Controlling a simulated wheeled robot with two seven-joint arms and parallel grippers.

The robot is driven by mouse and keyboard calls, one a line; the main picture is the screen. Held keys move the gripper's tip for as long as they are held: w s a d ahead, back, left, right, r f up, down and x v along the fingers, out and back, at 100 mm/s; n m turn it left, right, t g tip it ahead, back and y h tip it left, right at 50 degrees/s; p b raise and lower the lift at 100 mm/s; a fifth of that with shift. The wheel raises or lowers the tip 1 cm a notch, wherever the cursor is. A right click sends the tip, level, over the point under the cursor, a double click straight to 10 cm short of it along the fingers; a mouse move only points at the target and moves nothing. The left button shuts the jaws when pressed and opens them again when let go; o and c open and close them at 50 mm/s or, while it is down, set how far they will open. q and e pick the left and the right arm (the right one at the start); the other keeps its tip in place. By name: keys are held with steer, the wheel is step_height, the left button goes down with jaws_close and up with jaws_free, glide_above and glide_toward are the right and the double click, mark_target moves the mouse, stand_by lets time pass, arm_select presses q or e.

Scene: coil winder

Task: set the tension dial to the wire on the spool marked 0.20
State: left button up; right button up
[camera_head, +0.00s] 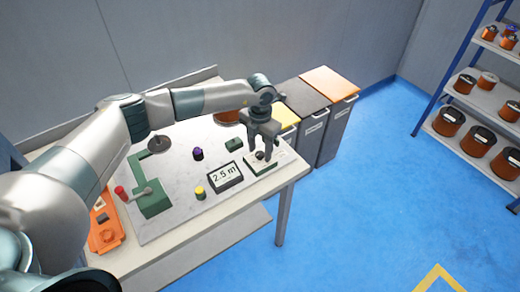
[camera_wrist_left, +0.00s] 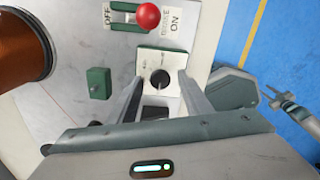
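The tension dial is a dark round knob (camera_wrist_left: 160,80) on a white plate (camera_wrist_left: 174,62) with small markings, too small to read. In the head view the plate (camera_head: 252,167) lies at the table's right end, under my left gripper (camera_head: 262,150). My left gripper points down over the dial. In the left wrist view its two fingers (camera_wrist_left: 161,84) stand apart on either side of the knob, with gaps showing. A copper-coloured spool (camera_wrist_left: 22,50) shows at the upper left of that view; no 0.20 mark is readable. What looks like my right gripper (camera_wrist_left: 280,98) is small at the right edge.
A display (camera_head: 225,177) reads 2.5 m. A yellow knob (camera_head: 199,192), a purple knob (camera_head: 198,153) and a green block (camera_head: 234,144) stand nearby. A red-balled OFF/ON switch (camera_wrist_left: 148,15) sits beyond the dial. Bins (camera_head: 330,82) stand behind; shelves (camera_head: 478,92) hold several spools.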

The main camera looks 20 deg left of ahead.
mark_target(260, 154)
arm_select(q)
steer(key=shift+r+b, duration=0.3)
steer(key=shift+r, duration=0.25)
step_height(260, 154, up, 16)
steer(key=b, duration=0.5)
steer(key=shift+r, duration=0.15)
steer(key=shift+s, duration=0.1)
